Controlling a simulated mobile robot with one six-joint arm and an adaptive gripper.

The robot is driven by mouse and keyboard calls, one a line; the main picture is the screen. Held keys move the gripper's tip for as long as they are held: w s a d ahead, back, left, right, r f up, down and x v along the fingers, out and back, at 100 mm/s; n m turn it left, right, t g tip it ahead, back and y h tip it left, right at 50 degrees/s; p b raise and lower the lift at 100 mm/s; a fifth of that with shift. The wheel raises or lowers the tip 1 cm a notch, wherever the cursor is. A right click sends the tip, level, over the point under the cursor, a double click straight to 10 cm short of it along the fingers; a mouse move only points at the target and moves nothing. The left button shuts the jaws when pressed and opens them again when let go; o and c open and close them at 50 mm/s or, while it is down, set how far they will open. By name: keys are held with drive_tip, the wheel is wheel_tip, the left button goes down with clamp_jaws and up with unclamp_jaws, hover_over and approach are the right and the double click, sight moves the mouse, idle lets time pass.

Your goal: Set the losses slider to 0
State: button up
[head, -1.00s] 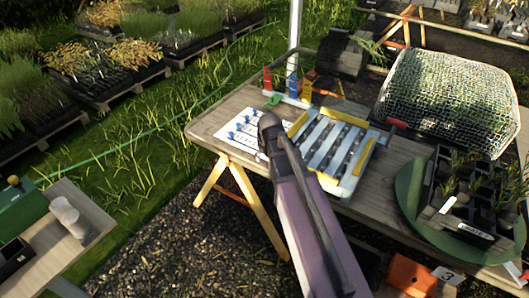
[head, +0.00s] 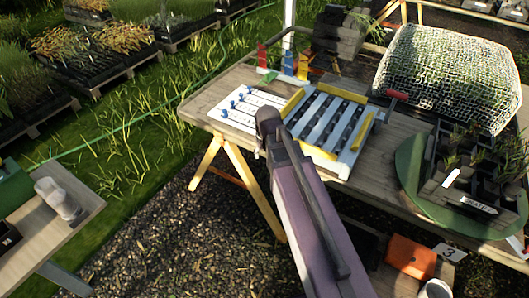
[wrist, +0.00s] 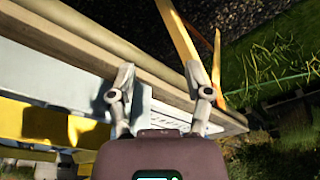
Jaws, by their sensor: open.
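A white slider board (head: 238,116) with several blue knobs (head: 241,92) lies at the left end of the wooden table. Its labels are too small to read, so I cannot tell which slider is losses. My gripper is hidden behind my arm in the head view, by the board's right front side. In the wrist view my gripper (wrist: 164,88) is open, with its two fingers apart above the table's front edge. A pale surface (wrist: 165,108), probably the board, shows between and behind the fingers. No blue knob shows in that view.
A tray with pale slats and yellow bars (head: 325,122) lies right of the board. Red, blue and yellow blocks (head: 288,62) stand behind it. A mesh-covered crate (head: 445,75) and a plant tray on a green disc (head: 408,180) are farther right. Grass lies left of the table.

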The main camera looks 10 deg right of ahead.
drive_tip(key=s+g, duration=0.2)
drive_tip(key=s, duration=0.7)
drive_tip(key=shift+f, duration=0.15)
drive_tip(key=shift+c, duration=0.5)
